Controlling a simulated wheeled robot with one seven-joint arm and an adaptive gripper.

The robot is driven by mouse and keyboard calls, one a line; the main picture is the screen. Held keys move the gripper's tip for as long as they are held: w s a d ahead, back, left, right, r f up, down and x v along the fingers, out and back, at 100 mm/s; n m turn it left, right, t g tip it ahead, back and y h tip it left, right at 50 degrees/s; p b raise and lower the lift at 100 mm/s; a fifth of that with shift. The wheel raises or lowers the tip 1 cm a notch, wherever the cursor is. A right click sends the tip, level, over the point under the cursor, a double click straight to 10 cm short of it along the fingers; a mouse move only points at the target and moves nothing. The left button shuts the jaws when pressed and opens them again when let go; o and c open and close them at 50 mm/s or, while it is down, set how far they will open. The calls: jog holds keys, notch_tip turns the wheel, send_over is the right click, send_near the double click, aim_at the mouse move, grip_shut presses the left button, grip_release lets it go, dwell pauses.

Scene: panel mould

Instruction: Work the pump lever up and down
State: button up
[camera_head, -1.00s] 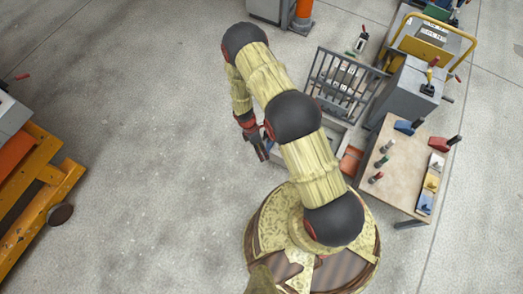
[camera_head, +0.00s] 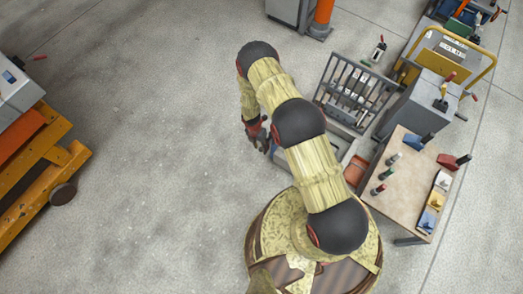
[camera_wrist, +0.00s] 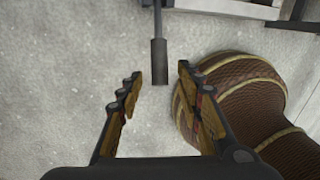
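In the wrist view a thin grey rod with a thicker dark grip (camera_wrist: 159,62) comes down from the top edge; it looks like the pump lever, but its base is out of view. My gripper (camera_wrist: 159,80) is open and empty. The grip's lower end shows between its two fingertips in the picture, with gaps on both sides; I cannot tell the depth between them. In the head view my gripper (camera_head: 259,136) hangs low beyond my arm, left of a grey barred rack (camera_head: 322,92). The lever is not clear there.
A wooden-topped table (camera_head: 402,190) with small coloured pieces stands right. A grey cabinet (camera_head: 405,112) and a yellow-handled machine (camera_head: 440,62) stand behind it. An orange-yellow cart (camera_head: 45,175) is at the left. The floor between cart and arm is clear.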

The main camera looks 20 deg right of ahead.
jog(key=shift+s+d+f+b, duration=0.1)
jog(key=shift+f+b, duration=0.1)
jog(key=shift+f, duration=0.6)
jog(key=shift+s+d+f+b, duration=0.1)
jog(key=shift+f+b, duration=0.05)
jog(key=shift+f, duration=0.6)
jog(key=shift+c, duration=0.7)
jog(key=c, duration=0.7)
grip_shut()
